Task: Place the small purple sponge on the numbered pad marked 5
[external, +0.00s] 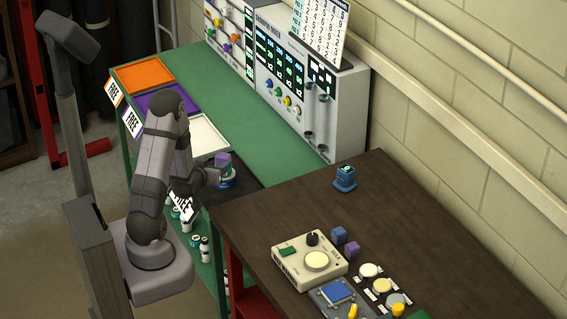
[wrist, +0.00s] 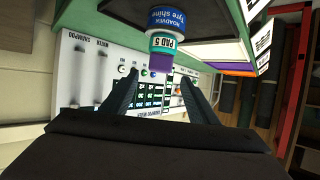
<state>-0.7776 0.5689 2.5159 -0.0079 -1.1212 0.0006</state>
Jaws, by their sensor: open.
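A small purple sponge (external: 223,159) sits on top of a round pad over a blue tin (external: 227,183) on the dark end of the green bench. In the upside-down wrist view, the purple sponge (wrist: 160,62) appears to touch the pad marked PAD 5 (wrist: 164,42), and the blue Tyre shine tin (wrist: 174,18) carries that pad. My gripper (external: 212,176) is beside this stack. In the wrist view, the fingers of my gripper (wrist: 159,78) are spread, with the sponge just beyond and between their tips. I see no finger contact.
On the brown table, a blue tin (external: 345,178) with a lit-looking label stands alone. A blue cube (external: 338,235) and a purple cube (external: 351,251) sit by a cream control box (external: 310,263). Orange (external: 144,76) and white (external: 208,138) trays lie on the bench. Several bottles stand below.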

